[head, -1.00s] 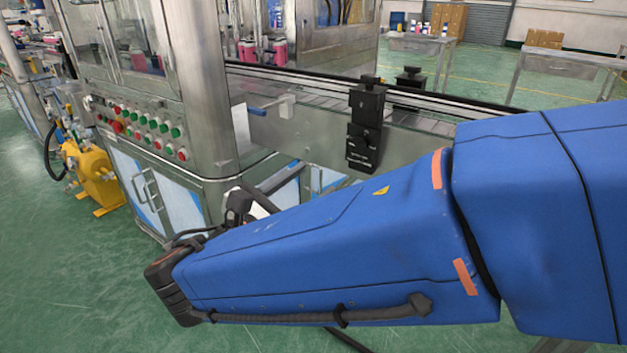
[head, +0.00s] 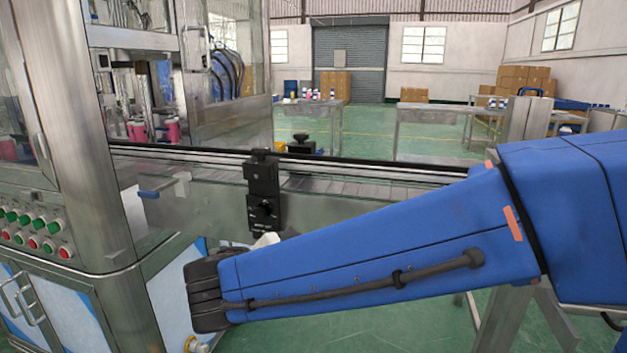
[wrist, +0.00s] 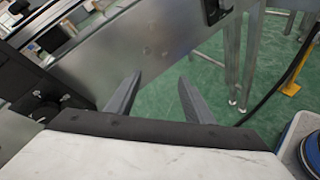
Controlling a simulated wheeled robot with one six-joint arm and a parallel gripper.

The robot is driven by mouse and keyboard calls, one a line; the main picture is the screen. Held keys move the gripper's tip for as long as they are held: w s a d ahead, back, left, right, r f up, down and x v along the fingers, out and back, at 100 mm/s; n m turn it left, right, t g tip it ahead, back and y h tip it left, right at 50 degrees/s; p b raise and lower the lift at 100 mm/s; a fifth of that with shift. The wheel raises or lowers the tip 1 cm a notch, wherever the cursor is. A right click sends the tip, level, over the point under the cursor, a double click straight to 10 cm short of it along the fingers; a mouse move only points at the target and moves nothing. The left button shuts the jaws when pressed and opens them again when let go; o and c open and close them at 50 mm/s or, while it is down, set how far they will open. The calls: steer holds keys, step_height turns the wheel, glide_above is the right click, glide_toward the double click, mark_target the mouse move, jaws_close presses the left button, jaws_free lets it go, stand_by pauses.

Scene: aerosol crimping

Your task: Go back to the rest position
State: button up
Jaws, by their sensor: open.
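My blue arm reaches across the right half of the head view, and its dark wrist end lies low in front of the conveyor. The head view does not show my gripper's fingers. In the wrist view my gripper (wrist: 158,98) is open, with two grey fingers apart and nothing between them. Beyond the fingers are the conveyor's metal side and green floor. The fingers look apart from the conveyor side.
The conveyor (head: 340,186) runs behind my arm, with a black sensor block (head: 263,192) on its near side. The crimping machine (head: 75,130) and its button panel (head: 36,234) stand at the left. Metal tables (head: 440,108) stand further back.

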steer(key=s+d+f+m+g+y, duration=0.1)
steer(key=s+d+f+m+g, duration=0.2)
steer(key=d, duration=0.7)
steer(key=s+d+f+m+g, duration=0.1)
steer(key=d+f+m+g, duration=0.3)
steer(key=d, duration=0.6)
steer(key=s+d+f+m+y, duration=0.4)
steer(key=s+d+m+y, duration=0.2)
steer(key=s+m, duration=0.5)
steer(key=d+m, duration=0.1)
steer(key=m, duration=0.3)
steer(key=shift+s+d+t+y, duration=0.15)
steer(key=shift+s+t+y, duration=0.15)
steer(key=shift+y, duration=0.1)
